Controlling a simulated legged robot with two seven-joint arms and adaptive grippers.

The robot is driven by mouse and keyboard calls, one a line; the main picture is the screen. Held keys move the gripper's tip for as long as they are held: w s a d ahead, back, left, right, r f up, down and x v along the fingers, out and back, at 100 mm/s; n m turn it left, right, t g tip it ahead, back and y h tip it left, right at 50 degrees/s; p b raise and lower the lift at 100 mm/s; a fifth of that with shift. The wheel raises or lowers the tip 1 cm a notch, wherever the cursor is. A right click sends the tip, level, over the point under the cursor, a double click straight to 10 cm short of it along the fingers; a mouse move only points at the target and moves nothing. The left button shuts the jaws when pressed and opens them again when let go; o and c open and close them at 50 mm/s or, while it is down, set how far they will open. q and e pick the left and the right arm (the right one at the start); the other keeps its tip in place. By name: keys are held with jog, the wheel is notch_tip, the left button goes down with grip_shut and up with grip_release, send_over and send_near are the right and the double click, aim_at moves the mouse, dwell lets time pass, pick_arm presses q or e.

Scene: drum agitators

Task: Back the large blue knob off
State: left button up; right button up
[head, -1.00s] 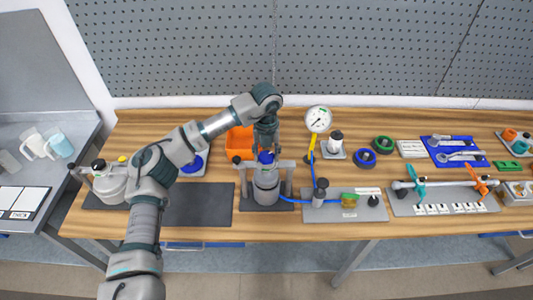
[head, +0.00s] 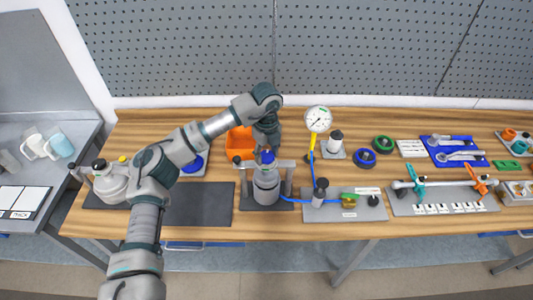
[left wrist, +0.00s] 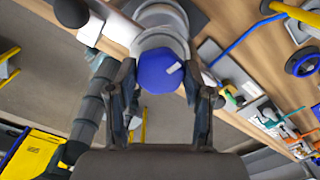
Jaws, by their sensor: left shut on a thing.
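The large blue knob (left wrist: 160,72) sits on top of a grey drum-like vessel (head: 266,186) on a dark base plate. It also shows in the head view (head: 267,157), partly hidden under my left gripper. My left gripper (left wrist: 162,90) points down from above, its fingers on either side of the knob, shut on it. A small white mark shows on the knob's top face. My right gripper is not in view.
An orange bin (head: 240,140) stands just behind and left of the vessel. A pressure gauge (head: 318,119) stands behind right. A grey plate with a valve (head: 348,200) lies right of the vessel. A dark mat (head: 198,205) is bare at left.

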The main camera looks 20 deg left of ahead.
aim_at(267, 154)
pick_arm(q)
jog(key=shift+s+f, duration=0.1)
jog(key=shift+f, duration=0.15)
jog(key=o, duration=1.2)
jog(key=shift+c, duration=0.2)
jog(key=shift+w+r, duration=0.1)
jog(key=shift+w, duration=0.1)
notch_tip(267, 154, up, 12)
jog(key=shift+w, duration=0.1)
